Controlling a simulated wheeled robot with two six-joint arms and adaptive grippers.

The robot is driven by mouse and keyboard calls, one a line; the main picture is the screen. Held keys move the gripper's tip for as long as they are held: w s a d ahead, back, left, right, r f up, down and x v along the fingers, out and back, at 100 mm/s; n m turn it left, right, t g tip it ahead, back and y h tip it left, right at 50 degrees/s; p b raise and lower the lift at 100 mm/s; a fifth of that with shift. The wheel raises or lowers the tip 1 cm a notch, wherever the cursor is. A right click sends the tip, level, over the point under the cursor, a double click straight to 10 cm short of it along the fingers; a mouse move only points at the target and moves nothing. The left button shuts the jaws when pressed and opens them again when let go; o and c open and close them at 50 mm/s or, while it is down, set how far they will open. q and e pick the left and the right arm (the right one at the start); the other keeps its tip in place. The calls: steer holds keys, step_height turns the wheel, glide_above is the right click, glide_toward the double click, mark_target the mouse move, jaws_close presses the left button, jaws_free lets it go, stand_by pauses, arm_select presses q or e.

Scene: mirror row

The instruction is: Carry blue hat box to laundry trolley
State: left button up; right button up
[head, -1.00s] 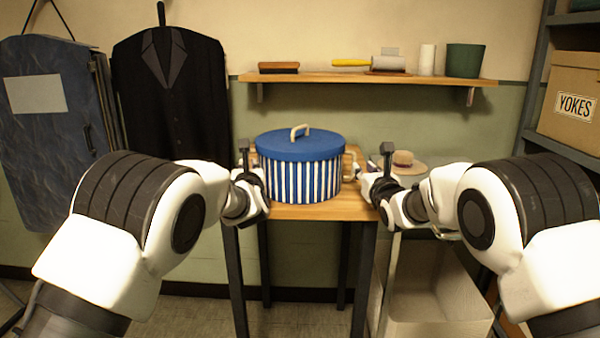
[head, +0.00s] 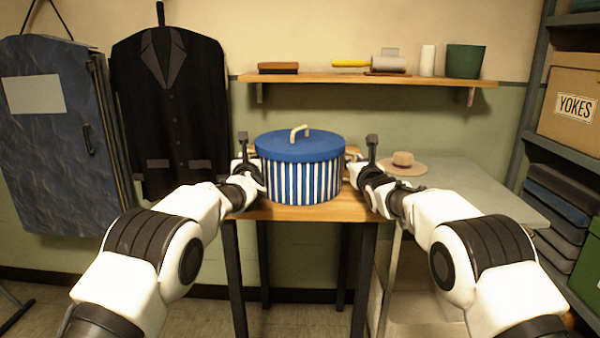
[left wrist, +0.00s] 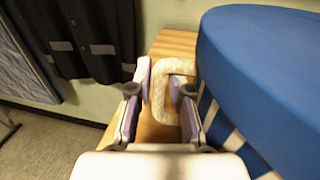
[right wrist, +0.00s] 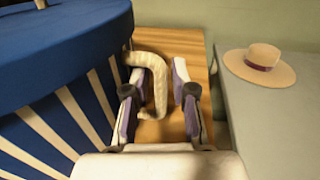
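The blue hat box (head: 300,180) stands upright on a small wooden table (head: 310,212). It has a blue lid with a cream top handle, and blue and white striped sides. My left gripper (head: 255,172) is at its left side; in the left wrist view its open fingers (left wrist: 162,105) are on either side of a cream side handle (left wrist: 160,75). My right gripper (head: 354,170) is at its right side; in the right wrist view its open fingers (right wrist: 158,100) straddle the other side handle (right wrist: 150,62). A cream bin, possibly the laundry trolley, shows partly at lower right (head: 425,300).
A grey table (head: 465,190) with a straw hat (head: 403,164) stands to the right. A wall shelf (head: 365,79) is above the box. A dark jacket (head: 172,110) and a blue garment bag (head: 50,140) hang at left. Shelving with boxes (head: 575,105) is at right.

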arm_select(q)
jaws_close()
arm_select(e)
jaws_close()
arm_select(q)
steer(key=shift+r, duration=0.15)
arm_select(e)
steer(key=shift+r, duration=0.15)
